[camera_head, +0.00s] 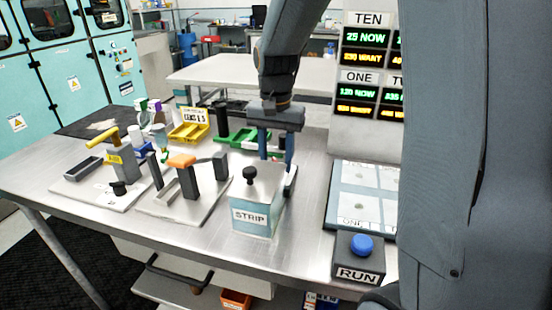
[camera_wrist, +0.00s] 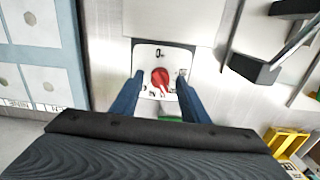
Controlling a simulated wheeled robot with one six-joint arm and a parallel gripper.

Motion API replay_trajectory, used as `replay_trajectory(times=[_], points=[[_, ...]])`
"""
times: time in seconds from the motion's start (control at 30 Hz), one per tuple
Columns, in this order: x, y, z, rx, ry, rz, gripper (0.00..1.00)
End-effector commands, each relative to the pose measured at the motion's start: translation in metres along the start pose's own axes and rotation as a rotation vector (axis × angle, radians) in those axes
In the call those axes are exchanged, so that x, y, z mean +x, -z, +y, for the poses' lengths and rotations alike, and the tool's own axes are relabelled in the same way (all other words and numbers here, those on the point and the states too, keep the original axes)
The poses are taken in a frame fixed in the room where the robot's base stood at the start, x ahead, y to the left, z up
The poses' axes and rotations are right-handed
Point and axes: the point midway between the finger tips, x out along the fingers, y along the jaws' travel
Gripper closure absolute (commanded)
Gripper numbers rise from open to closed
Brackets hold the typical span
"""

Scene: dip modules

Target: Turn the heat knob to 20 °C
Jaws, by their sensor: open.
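The heat knob is a red knob (camera_wrist: 160,77) on a white dial plate (camera_wrist: 148,57) with dark marks around it, in the middle of the wrist view. The marks are too small to read for certain. My gripper (camera_wrist: 158,88) is open, with one blue finger on either side of the knob in that view. I cannot tell whether the fingers touch the dial plate. In the head view my gripper (camera_head: 276,158) points down behind the STRIP box (camera_head: 256,215), which hides the knob.
A panel of lit displays (camera_head: 368,75) stands at the back right. A board with pale squares (camera_head: 362,192) and the RUN box with a blue button (camera_head: 361,245) are at right. Grey fixtures (camera_head: 190,180) and a yellow tray (camera_head: 190,126) stand at left.

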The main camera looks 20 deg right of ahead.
Motion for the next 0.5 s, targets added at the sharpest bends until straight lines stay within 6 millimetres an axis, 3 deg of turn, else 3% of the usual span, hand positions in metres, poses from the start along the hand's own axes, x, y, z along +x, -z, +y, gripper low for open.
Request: replay_trajectory(times=[0.1,0.33,0.5], points=[[-0.0002,0.0001,0.0000,0.000,0.000,0.000,0.62],[-0.0004,0.0001,0.0000,0.000,0.000,0.000,0.99],[-0.0005,0.0000,0.0001,-0.001,0.000,0.000,0.99]])
